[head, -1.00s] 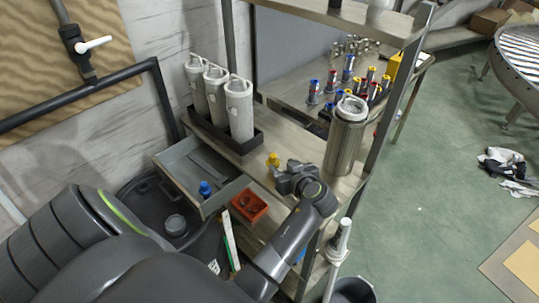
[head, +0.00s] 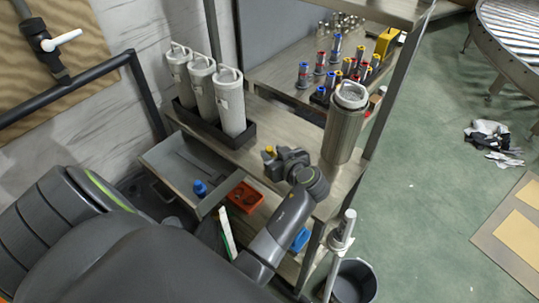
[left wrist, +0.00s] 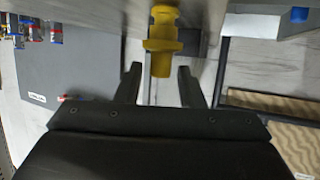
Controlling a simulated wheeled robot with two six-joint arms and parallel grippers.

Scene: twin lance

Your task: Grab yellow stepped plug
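The yellow stepped plug (head: 269,151) stands on the metal bench top, partly hidden behind my left gripper (head: 281,161) in the head view. In the left wrist view the plug (left wrist: 162,40) shows large, with a wider collar and a narrower end. That end reaches between the two fingertips of my left gripper (left wrist: 160,82). The fingers are apart, with a gap on each side of the plug, and I see no contact. My right gripper is not in view.
A black tray with white cylinders (head: 230,102) stands behind the plug. A metal canister (head: 345,122) stands to the right. An open grey drawer with a blue plug (head: 200,188) and a red bin (head: 245,197) lie in front. Colored plugs (head: 337,48) stand on a farther bench.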

